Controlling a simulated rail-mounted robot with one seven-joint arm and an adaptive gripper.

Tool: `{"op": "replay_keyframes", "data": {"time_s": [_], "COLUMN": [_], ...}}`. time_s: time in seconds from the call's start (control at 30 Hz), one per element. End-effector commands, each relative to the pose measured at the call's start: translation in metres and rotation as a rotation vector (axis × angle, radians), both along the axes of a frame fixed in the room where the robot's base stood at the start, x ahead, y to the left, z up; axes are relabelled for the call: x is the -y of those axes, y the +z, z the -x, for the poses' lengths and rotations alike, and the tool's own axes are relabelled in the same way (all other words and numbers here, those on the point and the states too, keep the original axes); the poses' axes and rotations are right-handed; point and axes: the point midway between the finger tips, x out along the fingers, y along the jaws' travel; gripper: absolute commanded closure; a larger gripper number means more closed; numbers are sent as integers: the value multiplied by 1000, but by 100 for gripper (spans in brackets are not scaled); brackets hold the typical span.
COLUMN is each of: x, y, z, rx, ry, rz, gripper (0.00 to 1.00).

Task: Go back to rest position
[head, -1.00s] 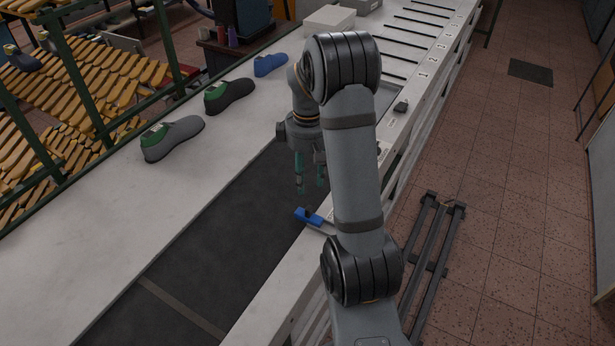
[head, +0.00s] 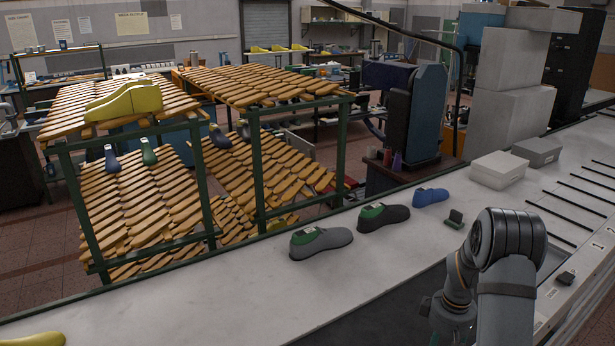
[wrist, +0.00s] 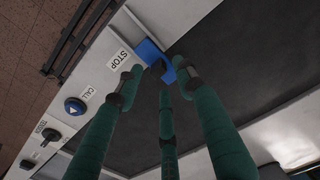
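My gripper (wrist: 156,84) has three green fingers, which stand apart with nothing held between them in the wrist view. It hangs over the edge of the dark belt (wrist: 225,75), and its fingertips point toward a blue fixture (wrist: 152,52) near the STOP label. Whether they touch it I cannot tell. In the head view my arm is at the lower right; the fingers are cut off by the bottom edge.
A grey last (head: 320,242), a black last (head: 383,217) and a blue last (head: 430,196) stand in a row on the pale bench (head: 200,310). Slatted racks (head: 140,205) stand behind.

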Motion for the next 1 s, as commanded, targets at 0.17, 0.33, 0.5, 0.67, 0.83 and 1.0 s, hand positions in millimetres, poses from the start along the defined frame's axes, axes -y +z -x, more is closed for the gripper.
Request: {"op": "replay_keyframes", "data": {"time_s": [0.17,0.33,0.5,0.67,0.83,1.0], "x": [0,7,9,9,8,1], "y": [-28,-27,-28,-28,-27,-25], "z": [1,12,15,15,15,16], "rx": [-4,-1,0,0,-3,-15], "ry": [-1,-2,0,0,3,25], "rz": [-1,0,0,0,-1,-6], "gripper": [62,62,62,62,62,62]}}
